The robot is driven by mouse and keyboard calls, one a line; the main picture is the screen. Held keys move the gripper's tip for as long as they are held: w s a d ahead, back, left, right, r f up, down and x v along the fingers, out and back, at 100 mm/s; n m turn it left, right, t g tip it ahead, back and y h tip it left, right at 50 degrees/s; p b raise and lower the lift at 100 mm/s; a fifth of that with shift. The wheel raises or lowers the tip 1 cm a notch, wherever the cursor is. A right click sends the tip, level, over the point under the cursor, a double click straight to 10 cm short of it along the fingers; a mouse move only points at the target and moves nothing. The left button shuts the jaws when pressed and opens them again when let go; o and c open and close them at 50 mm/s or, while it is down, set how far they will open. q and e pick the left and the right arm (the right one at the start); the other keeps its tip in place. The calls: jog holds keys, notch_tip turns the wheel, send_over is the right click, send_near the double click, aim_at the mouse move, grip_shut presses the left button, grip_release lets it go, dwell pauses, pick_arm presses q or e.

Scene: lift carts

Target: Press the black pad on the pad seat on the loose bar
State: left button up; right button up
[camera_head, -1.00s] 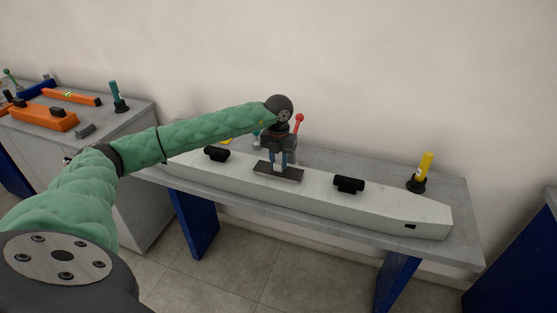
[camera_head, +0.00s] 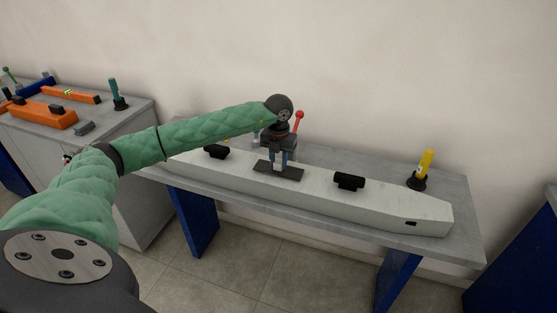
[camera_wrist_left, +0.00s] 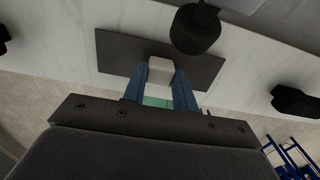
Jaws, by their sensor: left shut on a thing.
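The loose bar (camera_head: 408,208) is long and pale grey and lies along the table. The black pad (camera_head: 291,174) is a flat dark plate at the middle of the bar's top; it also shows in the left wrist view (camera_wrist_left: 205,69). My left gripper (camera_head: 278,160) points down over the pad. Its blue fingers (camera_wrist_left: 160,85) are shut on a light block at the middle of the pad. The pad looks level and on or very close to the bar's top. The pad seat under it is hidden. My right gripper is not in view.
Black blocks (camera_head: 349,181) (camera_head: 217,152) stand on the bar on both sides of the pad. A yellow-handled tool (camera_head: 425,165) stands at the table's right end. A red-knobbed lever (camera_head: 299,118) rises behind my gripper. A side cabinet at left holds orange parts (camera_head: 43,116).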

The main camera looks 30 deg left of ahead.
aim_at(279, 162)
pick_arm(q)
jog(key=shift+f, duration=0.1)
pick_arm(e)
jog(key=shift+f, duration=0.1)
pick_arm(q)
jog(key=o, duration=1.1)
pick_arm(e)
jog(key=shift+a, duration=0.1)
pick_arm(q)
notch_tip(279, 162, up, 8)
jog(key=b, duration=0.2)
jog(key=shift+f+b, duration=0.1)
jog(key=shift+b, duration=0.25)
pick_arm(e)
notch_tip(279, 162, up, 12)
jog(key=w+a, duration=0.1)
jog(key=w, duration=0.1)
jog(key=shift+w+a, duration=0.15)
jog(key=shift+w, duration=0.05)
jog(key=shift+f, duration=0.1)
